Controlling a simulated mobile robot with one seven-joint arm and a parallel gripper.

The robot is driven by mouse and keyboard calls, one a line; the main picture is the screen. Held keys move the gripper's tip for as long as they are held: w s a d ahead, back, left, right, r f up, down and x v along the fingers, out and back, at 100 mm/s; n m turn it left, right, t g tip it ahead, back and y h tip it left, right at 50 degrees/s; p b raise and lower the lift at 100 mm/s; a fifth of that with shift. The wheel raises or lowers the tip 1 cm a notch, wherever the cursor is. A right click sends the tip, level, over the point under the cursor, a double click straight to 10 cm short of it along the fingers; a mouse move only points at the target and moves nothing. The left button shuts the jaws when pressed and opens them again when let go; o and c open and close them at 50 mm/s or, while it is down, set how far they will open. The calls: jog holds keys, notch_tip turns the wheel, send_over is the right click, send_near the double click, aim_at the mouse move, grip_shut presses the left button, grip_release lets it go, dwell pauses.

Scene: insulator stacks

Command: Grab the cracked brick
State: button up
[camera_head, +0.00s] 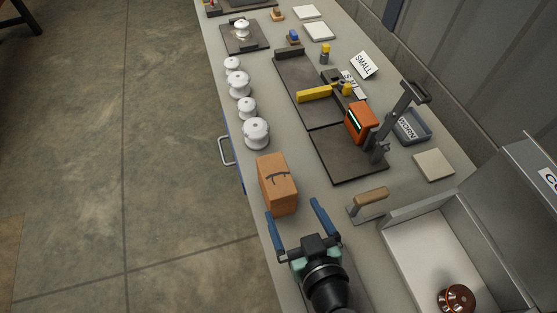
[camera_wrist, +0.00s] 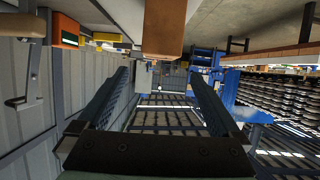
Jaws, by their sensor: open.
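The cracked brick (camera_head: 277,184) is an orange-brown block with a dark crack mark on its side, standing on the bench near its left edge. My gripper (camera_head: 294,209), with blue fingers, is open just in front of the brick's near end. Nothing is between the fingers. In the wrist view the brick (camera_wrist: 166,24) shows at the top, beyond and above the fingertips. The open fingers (camera_wrist: 158,73) point past its lower edge in that picture, apart from it.
A pale open box (camera_head: 398,215) holding a brown insulator (camera_head: 456,299) is at the lower right. Several white insulators (camera_head: 256,133) line the left edge behind the brick. A dark plate (camera_head: 345,160) with an orange device (camera_head: 361,121) stands behind right.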

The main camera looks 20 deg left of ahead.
aim_at(278, 179)
jog(key=p+x, duration=0.1)
jog(key=x, duration=0.6)
jog(key=shift+s+a+p, duration=0.1)
jog(key=shift+a+p, duration=0.15)
jog(key=shift+p, duration=0.1)
jog(key=shift+w+a+p, duration=0.35)
jog(key=shift+w+p, duration=0.05)
jog(key=shift+w, duration=0.3)
jog(key=shift+p+x, duration=0.5)
jog(key=shift+x, duration=1.6)
jog(key=shift+d+r, duration=0.1)
grip_shut()
